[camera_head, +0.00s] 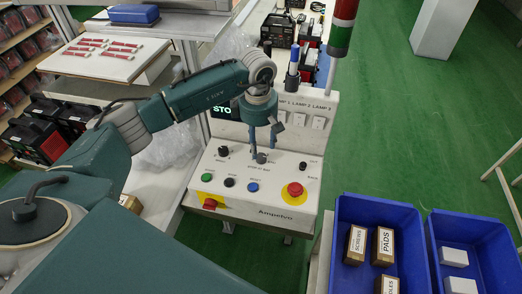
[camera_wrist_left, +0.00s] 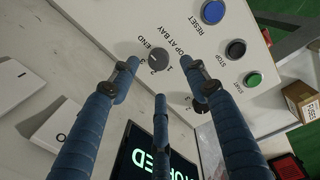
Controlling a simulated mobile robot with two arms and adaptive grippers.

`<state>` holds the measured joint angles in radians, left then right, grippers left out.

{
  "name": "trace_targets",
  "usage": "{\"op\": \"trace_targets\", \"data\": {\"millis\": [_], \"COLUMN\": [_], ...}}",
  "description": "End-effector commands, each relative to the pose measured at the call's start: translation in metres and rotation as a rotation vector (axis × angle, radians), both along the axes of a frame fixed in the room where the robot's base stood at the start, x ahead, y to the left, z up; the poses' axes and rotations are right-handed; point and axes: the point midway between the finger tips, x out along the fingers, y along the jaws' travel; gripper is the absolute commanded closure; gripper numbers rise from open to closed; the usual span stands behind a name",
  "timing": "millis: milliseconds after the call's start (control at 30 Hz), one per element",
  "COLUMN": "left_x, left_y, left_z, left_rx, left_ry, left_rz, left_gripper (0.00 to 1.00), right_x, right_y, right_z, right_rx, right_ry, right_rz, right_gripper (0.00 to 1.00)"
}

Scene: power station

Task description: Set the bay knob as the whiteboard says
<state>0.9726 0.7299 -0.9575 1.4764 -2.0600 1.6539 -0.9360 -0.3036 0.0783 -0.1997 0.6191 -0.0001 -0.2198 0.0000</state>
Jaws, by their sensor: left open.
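The bay knob (camera_head: 261,157) is a small dark knob on the white sloping control panel (camera_head: 250,212). In the left wrist view the knob (camera_wrist_left: 152,62) has the words "STOP AT BAY" beside it, with numbers and "END" around it. I cannot read its setting surely. My left gripper (camera_head: 262,152) is open, pointing down over the panel. Its fingertips (camera_wrist_left: 157,70) are spread on either side of the knob; I cannot tell whether they touch it. My right gripper is not in view. I do not see the whiteboard.
Green (camera_head: 206,177), black (camera_head: 229,182) and blue (camera_head: 253,187) buttons and a red emergency stop (camera_head: 295,190) are on the panel. Another dark knob (camera_head: 223,151) is left of the gripper. A display (camera_wrist_left: 152,158) reads "STOPPED". A blue bin (camera_head: 345,203) with boxes stands at right.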

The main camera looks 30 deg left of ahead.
Motion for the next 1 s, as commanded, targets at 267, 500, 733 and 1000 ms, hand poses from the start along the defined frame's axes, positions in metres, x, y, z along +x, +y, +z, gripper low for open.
{"op": "trace_targets", "data": {"millis": [267,500,733,1000], "left_x": [0.002,0.004,0.004,0.004], "left_y": [-0.001,-0.001,-0.001,0.000], "left_z": [-0.044,-0.058,-0.058,-0.058], "left_rx": [-0.002,-0.002,-0.002,-0.002], "left_ry": [0.002,-0.001,-0.001,-0.001], "left_rz": [0.000,0.000,0.000,0.000], "left_gripper": [0.54,0.54,0.58,0.99], "right_x": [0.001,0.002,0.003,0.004], "right_y": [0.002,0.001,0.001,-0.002], "right_z": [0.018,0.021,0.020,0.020], "right_rx": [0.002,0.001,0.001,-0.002], "right_ry": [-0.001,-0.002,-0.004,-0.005], "right_rz": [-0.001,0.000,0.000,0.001], "right_gripper": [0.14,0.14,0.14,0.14]}}
